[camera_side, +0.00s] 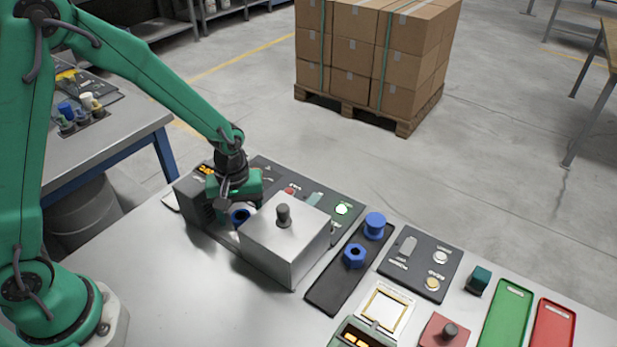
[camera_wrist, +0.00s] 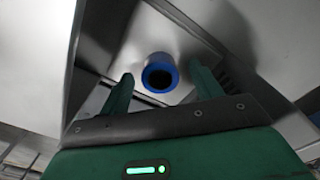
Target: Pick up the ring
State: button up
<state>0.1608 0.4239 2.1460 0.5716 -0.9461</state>
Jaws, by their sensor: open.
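The blue ring (camera_side: 240,216) stands beside the silver metal hood (camera_side: 285,240), on its left in the side view. In the wrist view the ring (camera_wrist: 160,61) is a short blue cylinder with a dark hole. My gripper (camera_side: 236,203) points down just above and around the ring. In the wrist view my gripper (camera_wrist: 161,76) is open, one green finger to each side of the ring with gaps between. I cannot tell the exact height above it. The ring's lower part is hard to see.
The hood with its knob (camera_side: 283,214) stands close on the right of my gripper. A dark box (camera_side: 190,198) is close on the left. A black tray (camera_side: 325,287) holds a blue hex nut (camera_side: 355,256) and a blue spool (camera_side: 375,225). Free table lies at front left.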

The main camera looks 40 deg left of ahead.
jog(key=c, duration=1.1)
jog(key=shift+r, duration=5.05)
jog(key=shift+r, duration=0.1)
